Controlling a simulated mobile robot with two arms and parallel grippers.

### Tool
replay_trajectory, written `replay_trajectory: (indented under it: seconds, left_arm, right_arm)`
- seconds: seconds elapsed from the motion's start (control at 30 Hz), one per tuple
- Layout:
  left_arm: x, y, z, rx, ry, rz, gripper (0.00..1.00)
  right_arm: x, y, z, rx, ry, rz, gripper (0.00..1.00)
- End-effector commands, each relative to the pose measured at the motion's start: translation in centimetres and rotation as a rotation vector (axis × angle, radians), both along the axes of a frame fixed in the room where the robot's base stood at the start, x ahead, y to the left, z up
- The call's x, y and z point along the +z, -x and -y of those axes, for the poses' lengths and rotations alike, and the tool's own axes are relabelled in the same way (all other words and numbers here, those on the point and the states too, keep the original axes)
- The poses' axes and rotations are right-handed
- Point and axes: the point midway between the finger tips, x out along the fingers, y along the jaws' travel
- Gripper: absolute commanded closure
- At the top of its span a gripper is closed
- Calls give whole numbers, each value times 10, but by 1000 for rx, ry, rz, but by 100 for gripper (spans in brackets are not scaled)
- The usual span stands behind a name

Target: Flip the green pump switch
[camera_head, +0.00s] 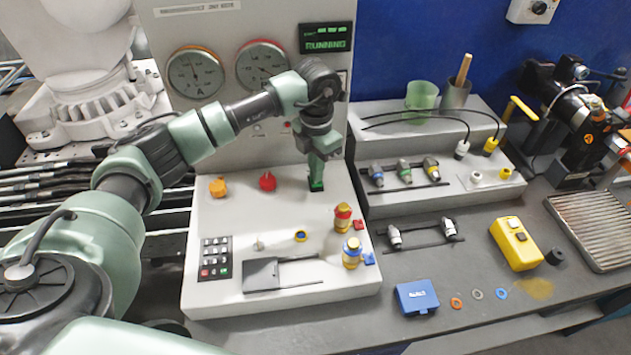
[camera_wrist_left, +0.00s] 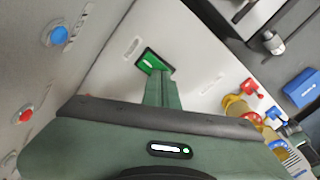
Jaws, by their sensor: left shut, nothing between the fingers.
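The green pump switch (camera_head: 316,185) is on the sloped white control panel (camera_head: 222,275), below the gauges. It also shows in the left wrist view (camera_wrist_left: 150,62), a green rocker in a black frame. My left gripper (camera_head: 317,176) is shut and empty, pointing down at the switch. Its closed fingertips (camera_wrist_left: 158,74) are at the switch's edge; whether they press it or hover just above, I cannot tell. The fingers hide part of the switch. A screen (camera_head: 326,38) at the top of the panel reads RUNNING. My right gripper is not in view.
A red knob (camera_head: 267,181) and an orange knob (camera_head: 218,187) sit left of the switch. Red-yellow (camera_head: 342,218) and blue-yellow (camera_head: 351,253) fittings stand on the panel's right side. A stepped grey rack (camera_head: 400,203) with connectors and cups stands to the right.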

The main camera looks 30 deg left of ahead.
Motion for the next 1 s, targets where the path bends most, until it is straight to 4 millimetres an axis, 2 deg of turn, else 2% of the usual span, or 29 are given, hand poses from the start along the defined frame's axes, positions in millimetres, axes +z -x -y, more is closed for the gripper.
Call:
replay_trajectory:
  seconds: [1.0]
  left_arm:
    - [-17,0,0,0,0,-1,100]
  right_arm:
    - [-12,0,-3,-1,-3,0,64]
